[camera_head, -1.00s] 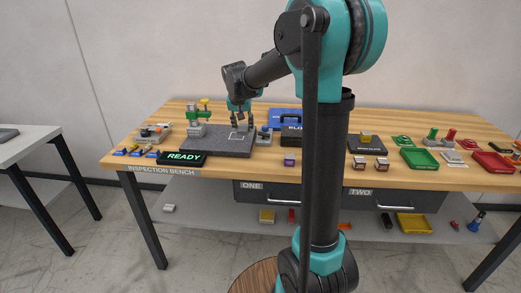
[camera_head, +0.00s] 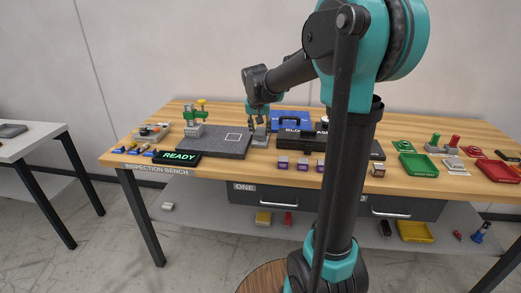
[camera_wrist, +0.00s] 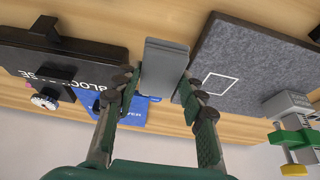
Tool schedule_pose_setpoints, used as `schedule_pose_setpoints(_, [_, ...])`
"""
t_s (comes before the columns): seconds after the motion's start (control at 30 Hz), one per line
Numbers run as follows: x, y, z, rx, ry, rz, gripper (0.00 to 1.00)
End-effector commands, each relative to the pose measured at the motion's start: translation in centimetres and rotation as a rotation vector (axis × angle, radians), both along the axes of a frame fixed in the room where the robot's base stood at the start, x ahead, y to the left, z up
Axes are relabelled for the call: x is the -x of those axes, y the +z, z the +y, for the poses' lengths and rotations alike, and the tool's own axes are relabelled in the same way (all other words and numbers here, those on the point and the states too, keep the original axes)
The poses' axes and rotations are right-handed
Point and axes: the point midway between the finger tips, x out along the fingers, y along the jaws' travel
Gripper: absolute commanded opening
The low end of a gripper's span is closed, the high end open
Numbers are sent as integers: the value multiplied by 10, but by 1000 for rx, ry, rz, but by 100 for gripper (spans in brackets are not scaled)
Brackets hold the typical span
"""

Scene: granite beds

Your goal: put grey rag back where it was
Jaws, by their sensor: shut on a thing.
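My gripper (camera_head: 259,122) is over the bench between the granite plate (camera_head: 200,146) and the dark block case (camera_head: 292,137). In the wrist view, my gripper (camera_wrist: 163,82) has its two fingers on either side of a flat grey piece, the grey rag (camera_wrist: 164,62). The gripper is shut on it. The rag also shows under the gripper in the head view (camera_head: 259,141). It lies in the gap beside the plate's edge; whether it rests on the wood cannot be told. A white square outline (camera_head: 233,137) marks the plate.
A green and grey stand (camera_head: 194,128) is at the plate's back left. The READY display (camera_head: 178,157) is in front. A blue box (camera_head: 290,120) stands behind the block case. Small purple-marked blocks (camera_head: 282,162) are in front. Green (camera_head: 418,166) and red trays (camera_head: 497,171) are right.

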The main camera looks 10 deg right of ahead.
Motion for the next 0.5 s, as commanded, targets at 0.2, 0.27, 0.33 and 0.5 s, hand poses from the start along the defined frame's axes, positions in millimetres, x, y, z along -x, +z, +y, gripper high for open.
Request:
schedule_pose_setpoints(0.2, [-1, -42, 0, 0, 0, 0, 13])
schedule_pose_setpoints(0.27, [0, -47, 0, 0, 0, 0, 13])
schedule_pose_setpoints(0.33, [0, -51, 0, 0, 0, 0, 13])
schedule_pose_setpoints(0.5, [-1, -70, 0, 0, 0, 0, 13])
